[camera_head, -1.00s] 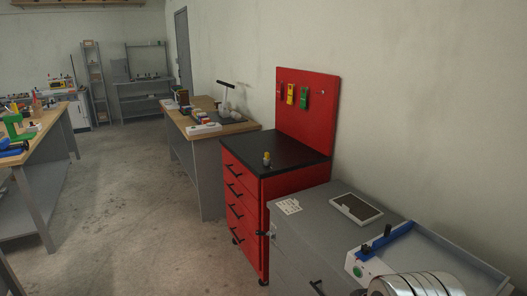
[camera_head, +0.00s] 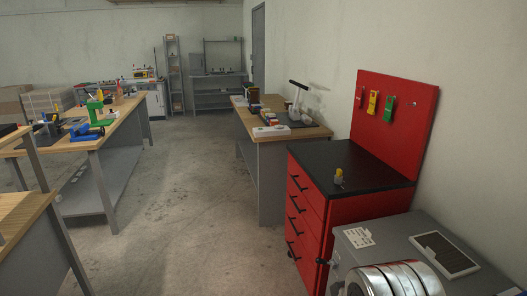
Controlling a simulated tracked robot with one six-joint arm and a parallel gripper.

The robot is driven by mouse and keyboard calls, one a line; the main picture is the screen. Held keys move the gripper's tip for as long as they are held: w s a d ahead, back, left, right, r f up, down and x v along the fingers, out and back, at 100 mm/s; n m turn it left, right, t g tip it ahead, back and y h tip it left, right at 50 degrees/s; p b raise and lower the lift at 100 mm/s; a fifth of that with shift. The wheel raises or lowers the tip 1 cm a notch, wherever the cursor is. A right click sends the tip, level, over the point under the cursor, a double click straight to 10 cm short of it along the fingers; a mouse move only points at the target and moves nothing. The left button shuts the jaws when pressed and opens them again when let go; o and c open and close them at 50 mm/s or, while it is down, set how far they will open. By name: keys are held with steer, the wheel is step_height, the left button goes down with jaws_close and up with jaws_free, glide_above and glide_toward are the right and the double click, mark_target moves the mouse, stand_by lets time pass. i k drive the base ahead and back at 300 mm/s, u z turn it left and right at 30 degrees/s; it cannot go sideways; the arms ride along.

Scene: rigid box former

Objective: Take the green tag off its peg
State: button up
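The green tag (camera_head: 389,108) hangs on a red pegboard (camera_head: 417,117) that stands at the back of a red tool cabinet. A yellow tag (camera_head: 373,102) and a red tag (camera_head: 360,96) hang to its left. The green tag's peg is too small to make out clearly. Part of my arm, a silvery ribbed link, shows at the bottom right. My gripper's fingers are not in view.
The red cabinet (camera_head: 336,212) has a black top (camera_head: 362,169) with a small yellow-and-grey item (camera_head: 339,177) on it. A grey cabinet (camera_head: 402,231) stands in front of it. Workbenches stand at left (camera_head: 126,114) and beyond the cabinet (camera_head: 294,135). Open floor (camera_head: 184,220) lies between them.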

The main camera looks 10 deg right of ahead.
mark_target(387, 116)
steer(key=u, duration=0.5)
steer(key=i, duration=2.9)
steer(key=z, duration=0.85)
steer(key=i, duration=0.95)
steer(key=z, duration=0.3)
